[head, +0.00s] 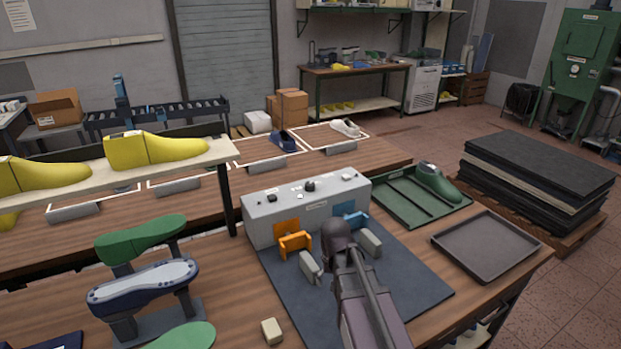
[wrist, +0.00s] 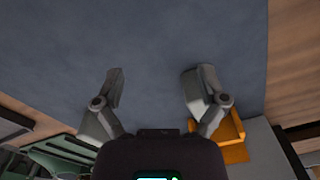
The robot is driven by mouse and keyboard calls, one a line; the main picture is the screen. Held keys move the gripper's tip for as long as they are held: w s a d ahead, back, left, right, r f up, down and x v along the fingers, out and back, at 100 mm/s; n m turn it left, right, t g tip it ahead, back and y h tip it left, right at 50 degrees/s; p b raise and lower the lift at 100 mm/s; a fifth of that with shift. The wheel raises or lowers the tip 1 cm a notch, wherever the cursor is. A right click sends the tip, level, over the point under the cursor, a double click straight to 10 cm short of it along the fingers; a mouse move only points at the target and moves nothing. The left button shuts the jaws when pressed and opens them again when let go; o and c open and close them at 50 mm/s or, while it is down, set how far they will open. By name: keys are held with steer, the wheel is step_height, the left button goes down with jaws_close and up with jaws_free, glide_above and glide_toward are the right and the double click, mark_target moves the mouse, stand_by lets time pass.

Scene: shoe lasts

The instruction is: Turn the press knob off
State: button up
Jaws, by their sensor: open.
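The grey press control box (head: 270,222) stands on the bench in the head view. A dark knob (head: 310,185) sits on its top, with other small dark and pale controls around it; they are too small to read a setting. My gripper (head: 341,256) is in front of the box, above the dark mat (head: 400,270). Its two fingers are spread with nothing between them. In the wrist view the open gripper (wrist: 155,75) faces the bare mat (wrist: 150,40). The knob does not show there.
An orange bracket (head: 293,241) and a blue bracket (head: 352,220) are at the box's front, close to my gripper. A green tray (head: 398,208) with a green last is right of the box. A dark empty tray (head: 487,246) lies farther right. A shoe-last shelf (head: 75,174) stands left.

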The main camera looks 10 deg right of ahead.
mark_target(310, 184)
steer(key=w+r+m+p, duration=0.3)
steer(key=w+r+p, duration=0.4)
steer(key=w, duration=0.6)
steer(key=w+r+m+p, duration=0.3)
steer(key=w+r+p, duration=0.4)
steer(key=w, duration=0.6)
steer(key=w+r+m+p, duration=0.3)
steer(key=w+r+p, duration=0.4)
steer(key=w, duration=0.5)
steer(key=shift+w+r, duration=0.4)
steer(key=shift+r, duration=0.4)
steer(key=shift+f, duration=0.15)
step_height(310, 184, down, 14)
steer(key=b, duration=1.3)
steer(key=shift+r+b, duration=0.25)
steer(key=shift+b, duration=0.05)
steer(key=shift+c, duration=0.2)
steer(key=c, duration=1.1)
steer(key=shift+s+a, duration=0.1)
steer(key=shift+a, duration=0.05)
